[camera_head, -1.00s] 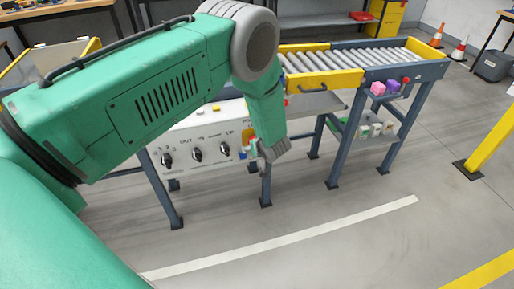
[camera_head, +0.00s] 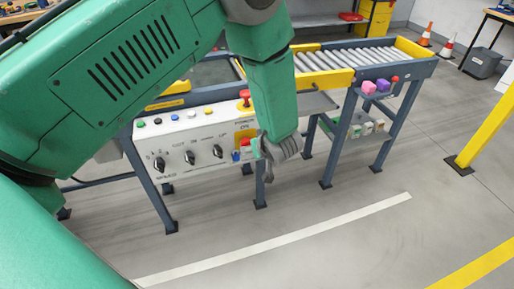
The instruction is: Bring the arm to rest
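My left arm, green with grey joints, comes in from the left and fills much of the left and upper part of the view. Its forearm hangs down in front of the control panel. My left gripper (camera_head: 284,150) is at the lower end, near the panel's right end. It is small and seen from behind, so I cannot tell whether its fingers are open or shut. I cannot tell whether it touches the panel. My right gripper is not in view.
The white control panel (camera_head: 190,160) has several black knobs, coloured buttons and a red emergency button (camera_head: 245,97). A roller conveyor (camera_head: 360,58) stands behind to the right. A yellow post (camera_head: 490,120) stands at the right. The floor in front is clear.

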